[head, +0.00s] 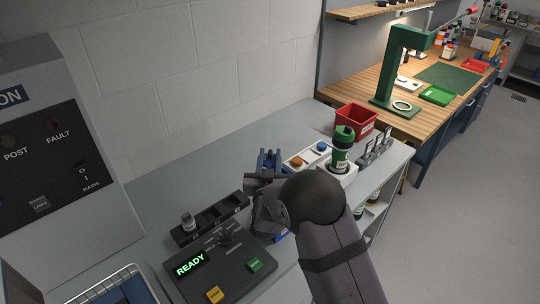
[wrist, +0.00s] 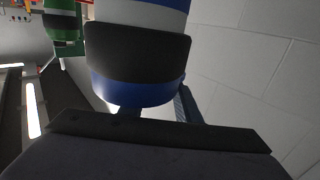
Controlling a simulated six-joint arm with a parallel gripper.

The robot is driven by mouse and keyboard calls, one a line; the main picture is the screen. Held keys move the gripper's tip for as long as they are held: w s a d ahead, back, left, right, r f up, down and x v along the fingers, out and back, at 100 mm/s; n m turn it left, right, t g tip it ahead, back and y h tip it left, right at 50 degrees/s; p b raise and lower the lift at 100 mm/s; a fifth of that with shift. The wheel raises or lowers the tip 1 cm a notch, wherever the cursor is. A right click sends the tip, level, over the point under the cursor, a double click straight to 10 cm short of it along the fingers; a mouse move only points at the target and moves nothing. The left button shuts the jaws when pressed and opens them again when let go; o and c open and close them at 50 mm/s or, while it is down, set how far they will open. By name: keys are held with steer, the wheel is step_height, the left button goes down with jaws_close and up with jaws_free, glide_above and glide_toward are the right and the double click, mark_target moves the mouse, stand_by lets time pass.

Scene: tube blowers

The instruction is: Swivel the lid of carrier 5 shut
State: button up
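A blue-and-white cylinder with a black band (wrist: 135,95), apparently a carrier, fills the upper middle of the wrist view, close to my gripper. No number shows on it, so I cannot tell if it is carrier 5. Its lid is not clear. My gripper (head: 262,190) is over the counter in the head view, and its dark body crosses the bottom of the wrist view. Its fingertips are hidden, so its grip is unclear. A blue fixture (head: 268,160) shows just behind it. A green-and-white carrier (head: 342,148) stands upright in a white holder to the right.
A black slotted rack (head: 211,217) and a control panel reading READY (head: 218,265) lie left of my gripper.

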jaws_close()
steer(key=shift+m+h+b, duration=0.4)
steer(key=shift+h, duration=0.2)
steer(key=m+h, duration=0.1)
steer(key=m+h+b, duration=0.1)
steer(key=shift+d+f+h, duration=0.15)
steer(key=shift+d+h, duration=0.05)
steer(key=shift+h, duration=0.2)
steer(key=m+g+h+b, duration=0.1)
steer(key=h, duration=0.1)
steer(key=m+g+h, duration=0.1)
steer(key=m+h, duration=0.1)
steer(key=h, duration=0.1)
steer(key=shift+s+d+b, duration=0.2)
steer(key=shift+d+b, duration=0.2)
steer(key=shift+s+d+m+g+h+b, duration=0.15)
steer(key=shift+m+g+h+b, duration=0.3)
steer(key=shift+m+g+h, duration=0.25)
steer(key=shift+s+d+m+g+h+b, duration=0.15)
steer(key=shift+m+g+h+b, duration=0.3)
steer(key=shift+m+g+h, duration=0.35)
steer(key=shift+d+m+g+h+b, duration=0.15)
steer(key=shift+m+g+h+b, duration=0.4)
steer(key=shift+h, duration=0.25)
steer(key=shift+g, duration=0.25)
steer(key=shift+s+d+r+m+g+h+b, duration=0.1)
steer(key=shift+r+m+g+h+b, duration=0.1)
steer(key=shift+m+g+h+b, duration=0.4)
